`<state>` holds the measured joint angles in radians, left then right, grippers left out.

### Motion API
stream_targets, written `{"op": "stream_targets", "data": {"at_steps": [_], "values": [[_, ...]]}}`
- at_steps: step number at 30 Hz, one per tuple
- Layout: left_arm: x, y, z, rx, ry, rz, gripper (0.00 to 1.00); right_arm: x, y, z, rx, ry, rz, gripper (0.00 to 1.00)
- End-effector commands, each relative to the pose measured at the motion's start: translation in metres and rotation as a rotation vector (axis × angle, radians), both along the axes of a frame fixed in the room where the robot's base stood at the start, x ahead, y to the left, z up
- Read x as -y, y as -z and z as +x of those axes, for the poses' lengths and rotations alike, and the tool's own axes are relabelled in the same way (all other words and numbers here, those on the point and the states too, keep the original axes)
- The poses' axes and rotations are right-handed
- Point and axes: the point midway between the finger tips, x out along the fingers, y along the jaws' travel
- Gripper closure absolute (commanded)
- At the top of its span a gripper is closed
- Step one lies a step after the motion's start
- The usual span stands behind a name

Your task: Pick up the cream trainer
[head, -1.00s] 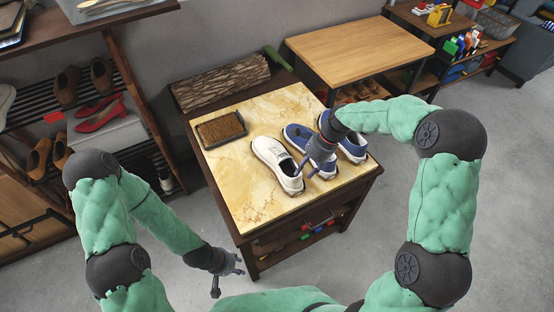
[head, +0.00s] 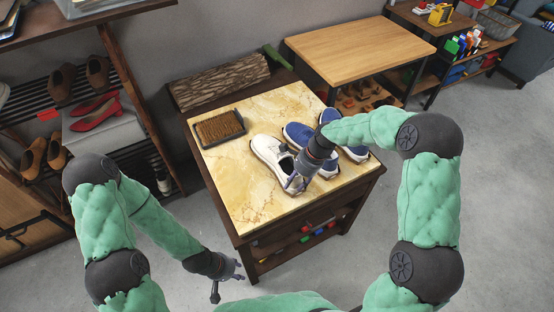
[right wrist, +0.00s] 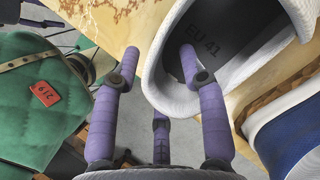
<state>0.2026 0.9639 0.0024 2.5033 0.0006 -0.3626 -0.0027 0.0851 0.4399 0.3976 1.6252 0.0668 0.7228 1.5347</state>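The cream trainer (head: 268,148) lies upright on the marble-topped table, left of the blue trainers. In the right wrist view its pale collar and dark insole marked EU 41 (right wrist: 203,42) show close up. My right gripper (head: 293,184) is at the trainer's heel end. In the right wrist view it (right wrist: 160,55) is open: one finger reaches over or into the shoe's opening, another stands outside the collar, with a gap between them. Whether they touch the shoe, I cannot tell. My left gripper (head: 228,284) hangs empty and open below the table's front.
Blue trainers with white soles (head: 328,148) stand close to the right of the cream one. A brown brush mat (head: 219,127) lies at the table's back left. The marble top (head: 235,185) is bare at the left. A shoe rack (head: 115,135) stands left.

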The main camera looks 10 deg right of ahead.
Motion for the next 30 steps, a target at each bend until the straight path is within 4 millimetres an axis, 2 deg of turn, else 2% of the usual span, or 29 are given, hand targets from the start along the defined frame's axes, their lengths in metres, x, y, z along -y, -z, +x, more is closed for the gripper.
{"op": "stream_targets", "data": {"at_steps": [1, 4, 15, 20, 27, 30], "values": [[0.000, 0.000, 0.000, 0.000, 0.000, 0.000, 0.62, 0.000, 0.000, 0.000, 0.000, 0.000, 0.000, 0.71], [0.000, 0.000, 0.000, 0.000, 0.000, 0.000, 0.62, 0.000, 0.000, 0.000, 0.000, 0.000, 0.000, 0.99], [0.000, -0.001, 0.000, 0.000, 0.000, 0.000, 0.62, 0.001, -0.001, 0.001, 0.003, 0.000, 0.000, 1.00], [0.000, -0.005, 0.000, 0.000, 0.000, 0.000, 0.62, 0.000, -0.008, 0.001, 0.003, 0.000, 0.000, 1.00], [0.000, -0.023, 0.000, 0.000, 0.000, 0.000, 0.62, 0.001, -0.037, 0.001, 0.005, 0.001, 0.000, 1.00], [0.000, -0.031, 0.000, 0.000, 0.000, 0.000, 0.62, -0.015, -0.056, -0.004, 0.006, -0.004, 0.000, 1.00]]}}
